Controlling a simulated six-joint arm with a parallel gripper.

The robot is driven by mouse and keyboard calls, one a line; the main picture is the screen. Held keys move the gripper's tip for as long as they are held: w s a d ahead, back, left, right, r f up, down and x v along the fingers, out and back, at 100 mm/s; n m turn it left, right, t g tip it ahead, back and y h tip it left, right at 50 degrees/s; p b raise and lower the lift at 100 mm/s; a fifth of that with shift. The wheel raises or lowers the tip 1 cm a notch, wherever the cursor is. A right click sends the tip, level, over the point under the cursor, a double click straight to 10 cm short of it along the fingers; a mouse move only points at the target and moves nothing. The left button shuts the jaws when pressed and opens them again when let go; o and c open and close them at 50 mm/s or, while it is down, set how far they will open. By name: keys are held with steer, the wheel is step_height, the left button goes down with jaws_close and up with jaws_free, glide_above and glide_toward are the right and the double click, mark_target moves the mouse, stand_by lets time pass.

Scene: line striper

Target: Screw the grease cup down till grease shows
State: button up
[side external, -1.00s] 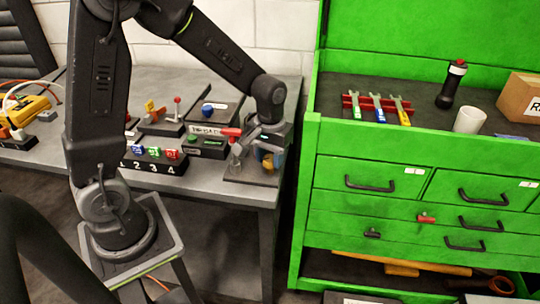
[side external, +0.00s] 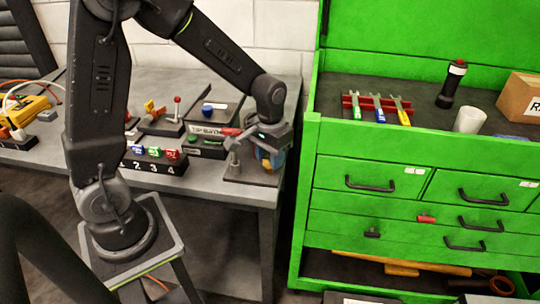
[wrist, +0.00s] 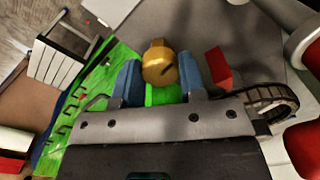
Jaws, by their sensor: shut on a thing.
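The grease cup (wrist: 158,62) is a round brass-yellow cap in the wrist view. My gripper (wrist: 160,78) has its two blue fingers on either side of it, shut on it. In the side view my gripper (side external: 270,158) is at the right front corner of the grey bench. There only a small yellow and blue patch shows among the fingers, and the cup's seat is hidden. A grey post (side external: 234,163) stands on a plate just left of the gripper. I cannot make out any grease.
Switch boxes and a black numbered block (side external: 152,165) with coloured cubes stand left of the gripper on the bench (side external: 205,190). A red lever (side external: 231,132) is close by. The green tool cabinet (side external: 304,190) rises to the right, across a narrow gap.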

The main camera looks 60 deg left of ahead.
steer(key=o, duration=0.9)
step_height(320, 180, up, 14)
steer(key=shift+f, duration=0.1)
steer(key=s+d+m+t, duration=0.1)
steer(key=s+t, duration=0.1)
steer(key=s, duration=0.3)
steer(key=s+d+r+t, duration=0.1)
steer(key=s, duration=0.4)
steer(key=s+d+r+m+t, duration=0.1)
steer(key=s+t, duration=0.1)
steer(key=s, duration=0.3)
steer(key=shift+s+d+m+t, duration=0.2)
steer(key=shift+d+m+t, duration=0.1)
steer(key=shift+d, duration=0.1)
